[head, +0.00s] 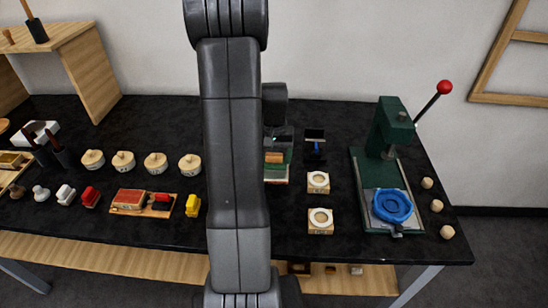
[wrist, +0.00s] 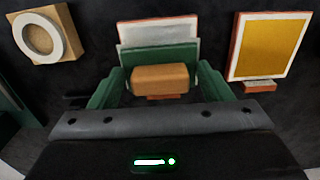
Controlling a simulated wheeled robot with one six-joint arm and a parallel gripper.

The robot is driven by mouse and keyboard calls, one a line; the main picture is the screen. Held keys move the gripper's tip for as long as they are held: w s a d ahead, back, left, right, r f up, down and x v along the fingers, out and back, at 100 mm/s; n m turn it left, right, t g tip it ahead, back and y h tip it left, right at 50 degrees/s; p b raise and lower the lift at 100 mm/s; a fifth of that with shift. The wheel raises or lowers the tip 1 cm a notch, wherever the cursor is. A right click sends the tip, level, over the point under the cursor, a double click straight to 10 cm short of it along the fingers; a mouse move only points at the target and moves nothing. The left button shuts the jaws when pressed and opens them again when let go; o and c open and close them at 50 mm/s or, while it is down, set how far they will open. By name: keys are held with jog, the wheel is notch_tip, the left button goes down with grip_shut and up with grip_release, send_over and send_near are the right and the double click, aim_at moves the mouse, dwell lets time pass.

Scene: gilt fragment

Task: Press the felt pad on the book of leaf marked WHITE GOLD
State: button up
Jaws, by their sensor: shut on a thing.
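My gripper (wrist: 160,82) is shut on a wooden block (wrist: 160,77), which looks like the grip of the felt pad. The block also shows in the head view (head: 274,157), just right of my arm. Directly beneath or behind it is a red-edged book with a pale grey-white leaf (wrist: 158,30). Its front tab peeks out below the block, and its marking cannot be read. A green band crosses the book behind the block. The pad's underside is hidden, so I cannot tell whether it touches the leaf. Another red-edged book with a yellow-gold leaf (wrist: 268,45) lies to the right.
Wooden blocks with pale rings (head: 320,219) stand right of the book; one shows in the wrist view (wrist: 38,36). A green press (head: 390,150) with a blue ring (head: 392,206) stands farther right. Several round lidded pots (head: 123,161) stand left. My arm hides the table's middle.

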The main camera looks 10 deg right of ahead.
jog(key=shift+r+p, duration=1.2)
jog(key=shift+r, duration=0.95)
